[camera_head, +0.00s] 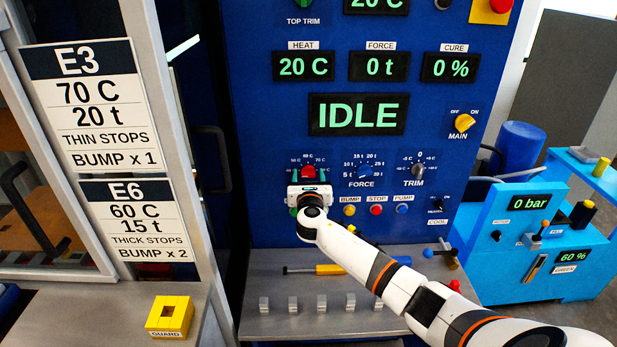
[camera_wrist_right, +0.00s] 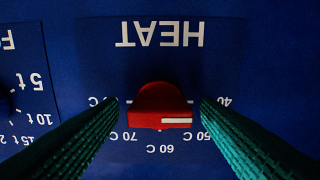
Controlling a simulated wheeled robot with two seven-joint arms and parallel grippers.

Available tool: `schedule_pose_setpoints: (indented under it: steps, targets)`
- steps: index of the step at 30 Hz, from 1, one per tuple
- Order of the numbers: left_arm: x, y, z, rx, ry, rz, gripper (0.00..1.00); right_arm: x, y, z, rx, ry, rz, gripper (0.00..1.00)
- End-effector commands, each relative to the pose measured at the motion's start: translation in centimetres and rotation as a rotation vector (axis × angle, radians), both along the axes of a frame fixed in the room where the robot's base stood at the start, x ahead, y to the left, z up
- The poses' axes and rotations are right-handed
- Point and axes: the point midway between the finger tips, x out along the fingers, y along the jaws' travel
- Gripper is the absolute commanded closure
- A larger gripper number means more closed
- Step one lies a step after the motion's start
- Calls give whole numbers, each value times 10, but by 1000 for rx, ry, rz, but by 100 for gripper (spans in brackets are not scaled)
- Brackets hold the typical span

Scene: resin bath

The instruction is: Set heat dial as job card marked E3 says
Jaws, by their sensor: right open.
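The job card marked E3 (camera_head: 92,105) hangs on the left and reads 70 C, 20 t, thin stops, bump x 1. The red heat dial (camera_head: 309,172) is on the blue panel; the heat display (camera_head: 304,67) above it reads 20 C. My right gripper (camera_head: 309,177) is at the dial, its green fingers open on either side. In the right wrist view the dial (camera_wrist_right: 160,105) appears upside down between the two fingers, with gaps on both sides. Its white mark points right, toward the 40 end of the scale. My left gripper is out of view.
The force dial (camera_head: 365,170) and trim dial (camera_head: 417,171) are right of the heat dial. Bump, stop and pump buttons (camera_head: 376,209) sit below them. Card E6 (camera_head: 136,222) hangs under E3. A shelf (camera_head: 350,277) with a screwdriver (camera_head: 318,269) and small metal blocks juts out below.

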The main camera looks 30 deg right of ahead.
Motion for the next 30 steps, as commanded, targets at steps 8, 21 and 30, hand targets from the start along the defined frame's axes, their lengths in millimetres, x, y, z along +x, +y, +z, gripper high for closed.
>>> schedule_pose_setpoints:
  steps: [8, 21, 30]
  targets:
    - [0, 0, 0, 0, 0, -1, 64, 0, 0, 0, 0, 0, 0, 68]
    - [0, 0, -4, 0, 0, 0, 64, 0, 0, -2, 41, -24, 1, 86]
    - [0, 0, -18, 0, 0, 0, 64, -1, 0, -4, 210, -128, 0, 86]
